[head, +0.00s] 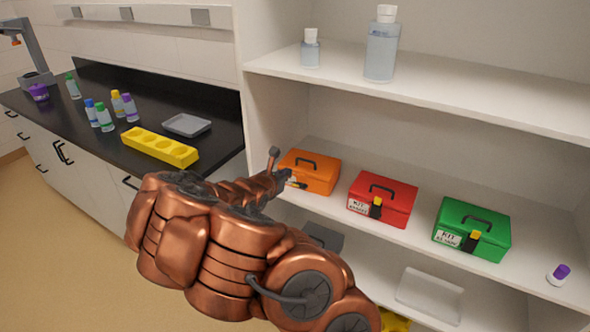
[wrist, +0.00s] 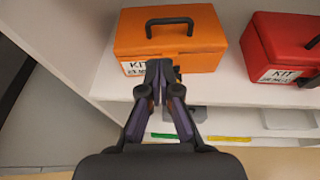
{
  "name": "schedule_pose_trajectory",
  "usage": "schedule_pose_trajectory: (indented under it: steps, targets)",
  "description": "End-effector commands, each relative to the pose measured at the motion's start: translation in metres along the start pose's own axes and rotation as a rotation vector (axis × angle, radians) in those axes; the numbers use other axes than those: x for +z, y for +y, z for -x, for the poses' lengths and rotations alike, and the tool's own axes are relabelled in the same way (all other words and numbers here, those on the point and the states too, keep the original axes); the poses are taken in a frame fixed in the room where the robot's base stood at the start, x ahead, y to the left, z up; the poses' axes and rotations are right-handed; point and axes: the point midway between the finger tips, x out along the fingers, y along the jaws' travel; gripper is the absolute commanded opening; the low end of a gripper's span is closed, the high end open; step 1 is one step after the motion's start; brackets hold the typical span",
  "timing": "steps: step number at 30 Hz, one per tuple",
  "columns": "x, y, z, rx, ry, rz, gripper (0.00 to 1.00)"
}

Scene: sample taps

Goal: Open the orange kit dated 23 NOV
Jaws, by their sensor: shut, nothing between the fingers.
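The orange kit (head: 318,172) stands closed on the middle shelf, at the left end of the row, with a black handle on its lid. In the wrist view the orange kit (wrist: 195,49) fills the upper middle, with a white label at its lower left front; the date is too small to read and partly covered. My gripper (wrist: 164,68) is shut and empty, its tips in front of the kit's front face near the label and latch area. Whether the tips touch the kit I cannot tell. In the head view my gripper (head: 288,178) is at the kit's left front, and my arm hides part of it.
A red kit (head: 385,202) and a green kit (head: 472,230) stand to the right on the same shelf. A purple-capped vial (head: 558,275) is at the far right. Bottles stand on the upper shelf (head: 440,85). A dark counter (head: 90,128) with vials and a yellow rack is left.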

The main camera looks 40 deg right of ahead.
Motion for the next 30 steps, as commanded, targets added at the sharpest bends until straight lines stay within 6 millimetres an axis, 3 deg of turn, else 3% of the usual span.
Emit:
schedule_pose_trajectory:
  steps: [8,21,30]
  targets:
    - [0.000,-0.002,-0.021,-0.003,0.003,0.005,0.00]
    - [0.001,-0.001,-0.073,0.000,0.003,0.000,0.00]
    - [0.000,-0.001,-0.094,-0.001,0.001,0.001,0.00]
